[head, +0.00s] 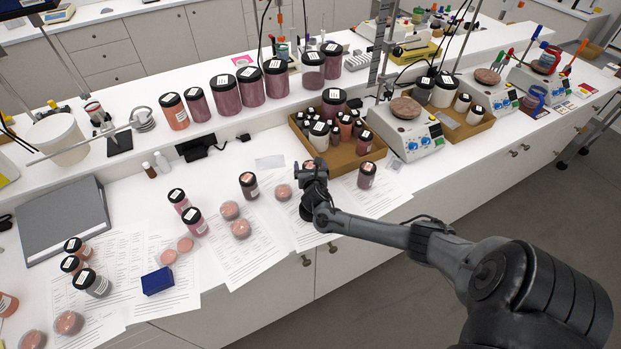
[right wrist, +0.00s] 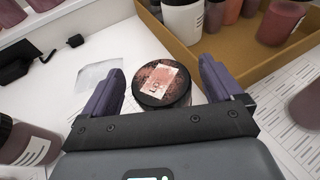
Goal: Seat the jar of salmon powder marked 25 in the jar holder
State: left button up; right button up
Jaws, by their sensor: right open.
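A jar with a round black-rimmed top, a salmon-pink dusty face and a pale label (right wrist: 162,84) stands between the fingers of my right gripper (right wrist: 163,72) in the right wrist view. The fingers are open, one on each side of it, and do not visibly grip it. The label's number is too blurred to read. In the head view my right gripper (head: 312,174) points down over the bench in front of the brown tray and mostly hides this jar. I cannot tell which thing is the jar holder. My left gripper is not in view.
The brown tray (head: 349,160) holding several jars stands just behind the gripper. A dark-lidded jar (head: 249,185) stands to its left and another (head: 367,176) to its right. Pink dishes (head: 240,228) and printed sheets (head: 240,262) lie in front. A blue block (head: 157,281) lies further left.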

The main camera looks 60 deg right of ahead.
jog(key=shift+d, duration=0.1)
jog(key=c, duration=1.5)
jog(key=shift+r, duration=0.1)
